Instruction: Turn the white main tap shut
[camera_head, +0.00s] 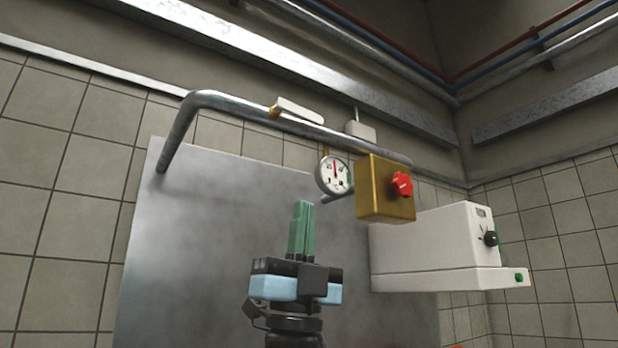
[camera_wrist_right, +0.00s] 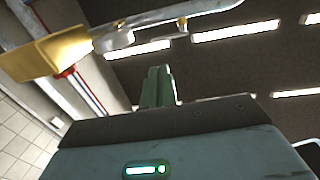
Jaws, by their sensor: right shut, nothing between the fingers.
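The white tap lever (camera_head: 299,110) sits on the grey metal pipe (camera_head: 235,104) in the head view, next to a small brass fitting, and lies roughly along the pipe. My right gripper (camera_head: 302,204) points upward with its green fingers closed together and empty. In the picture it is below the pipe and the lever, apart from both. The closed fingers also show in the right wrist view (camera_wrist_right: 160,70), below the pipe. I cannot clearly pick out the lever in the wrist view. My left gripper is not in view.
A round gauge (camera_head: 333,175) and a brass box (camera_head: 378,200) with a red knob (camera_head: 402,185) hang right of my gripper. A white machine (camera_head: 430,245) stands further right. A grey metal panel (camera_head: 200,250) is behind. Space left of my gripper looks clear.

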